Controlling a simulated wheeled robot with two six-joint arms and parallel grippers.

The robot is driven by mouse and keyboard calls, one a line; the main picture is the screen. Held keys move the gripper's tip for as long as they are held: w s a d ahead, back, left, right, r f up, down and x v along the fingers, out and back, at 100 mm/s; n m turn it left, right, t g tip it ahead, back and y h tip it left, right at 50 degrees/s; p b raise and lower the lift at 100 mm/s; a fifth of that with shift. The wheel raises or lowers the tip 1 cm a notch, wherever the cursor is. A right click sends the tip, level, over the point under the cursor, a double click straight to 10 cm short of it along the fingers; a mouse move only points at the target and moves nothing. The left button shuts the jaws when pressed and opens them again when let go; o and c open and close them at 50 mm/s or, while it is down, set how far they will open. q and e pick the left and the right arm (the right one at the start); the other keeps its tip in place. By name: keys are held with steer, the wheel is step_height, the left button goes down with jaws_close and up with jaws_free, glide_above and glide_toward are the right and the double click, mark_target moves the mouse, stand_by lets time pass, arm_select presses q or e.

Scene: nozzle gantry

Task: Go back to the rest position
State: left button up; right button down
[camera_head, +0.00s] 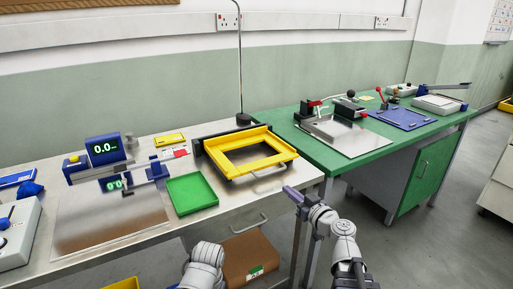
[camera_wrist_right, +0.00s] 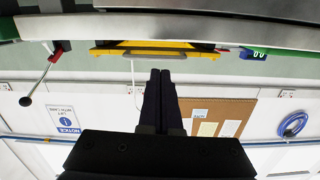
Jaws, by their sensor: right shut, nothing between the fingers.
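My right gripper (camera_head: 288,191) is in front of the right front corner of the steel table, with its arm coming in from the lower right. In the right wrist view its two dark fingers (camera_wrist_right: 160,78) are together with nothing between them. The wrist picture is upside down. A white link of my left arm shows at the bottom middle of the head view; the left gripper is not visible.
The steel table (camera_head: 232,225) bears a yellow frame (camera_head: 282,152), a green tray (camera_head: 191,193) and a blue gauge (camera_head: 104,148). A green table (camera_head: 285,130) stands to the right. A cardboard box (camera_head: 250,252) is below. Open floor (camera_head: 420,250) lies at the right.

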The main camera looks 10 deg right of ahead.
steer(key=s+a+f+g, duration=0.4)
steer(key=a+f+g, duration=0.1)
steer(key=f, duration=0.2)
steer(key=s+a+f+g, duration=0.3)
steer(key=a+f+g, duration=0.1)
steer(key=a+f, duration=0.15)
steer(key=s+d+f+m+g+h, duration=0.3)
steer(key=s+d+f+g+h, duration=0.3)
steer(key=s+f, duration=0.25)
steer(key=s+a+n+g+h, duration=0.1)
steer(key=s+a+n, duration=0.15)
steer(key=a, duration=0.25)
steer(key=s+a+n, duration=0.1)
steer(key=s+a, duration=0.3)
steer(key=a, duration=0.2)
step_height(320, 180, up, 19)
steer(key=p, duration=1.8)
steer(key=shift+r+p, duration=0.2)
steer(key=shift+p, duration=0.15)
steer(key=shift+s+a, duration=0.1)
steer(key=shift+a, duration=0.1)
